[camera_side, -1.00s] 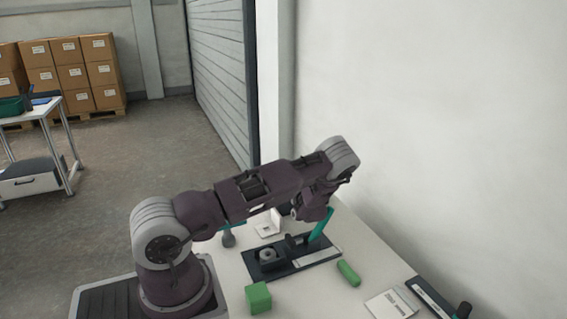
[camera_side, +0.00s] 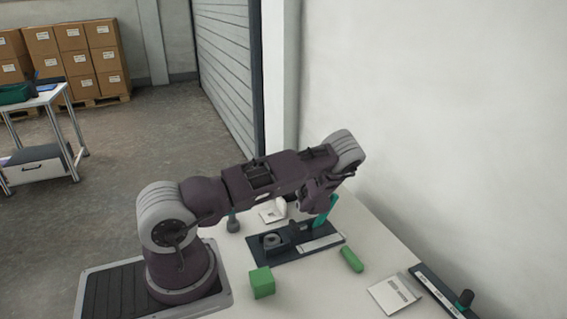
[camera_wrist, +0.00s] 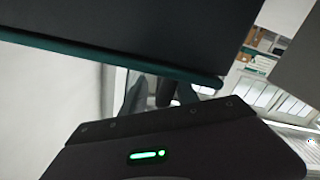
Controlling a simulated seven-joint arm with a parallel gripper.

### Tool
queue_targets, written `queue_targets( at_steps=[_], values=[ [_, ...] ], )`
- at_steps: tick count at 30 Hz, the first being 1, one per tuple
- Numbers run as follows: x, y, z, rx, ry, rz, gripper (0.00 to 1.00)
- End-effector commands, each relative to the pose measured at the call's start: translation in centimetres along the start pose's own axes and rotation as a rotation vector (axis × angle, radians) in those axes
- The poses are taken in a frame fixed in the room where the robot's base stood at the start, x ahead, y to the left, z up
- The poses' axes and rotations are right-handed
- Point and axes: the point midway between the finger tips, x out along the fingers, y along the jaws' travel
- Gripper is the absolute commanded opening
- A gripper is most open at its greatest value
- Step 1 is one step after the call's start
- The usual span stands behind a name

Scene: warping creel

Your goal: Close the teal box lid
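A teal lid panel (camera_side: 324,214) stands raised and tilted beside the dark tray on the table in the side view. The box body under it cannot be made out. My gripper is at the lid's upper part, where my wrist hides its fingers in the side view. In the wrist view a large dark panel with a teal edge (camera_wrist: 110,60) crosses in front of my gripper (camera_wrist: 155,90). Its dark fingers are partly behind that edge, so their spacing and any contact are unclear.
The dark tray (camera_side: 262,255) holds a round grey part. A green cube (camera_side: 262,282), a green rounded block (camera_side: 351,259), a white card (camera_side: 394,293) and a dark strip with a knob (camera_side: 465,298) lie nearer the front. A wall borders the table's right side.

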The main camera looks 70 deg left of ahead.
Motion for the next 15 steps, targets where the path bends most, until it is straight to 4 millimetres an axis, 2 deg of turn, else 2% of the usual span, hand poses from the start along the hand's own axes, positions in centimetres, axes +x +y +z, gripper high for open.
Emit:
queue_targets(
  at_steps=[5,8,10,15],
  values=[
    [-0.1,-0.2,-0.1,0.003,0.003,-0.003,0.36],
    [-1.5,0.0,0.0,0.003,0.0,0.0,0.36],
    [-3.3,0.1,0.1,0.002,-0.003,0.004,0.36],
    [-3.0,2.0,-4.0,-0.002,0.001,-0.001,0.36]
  ],
)
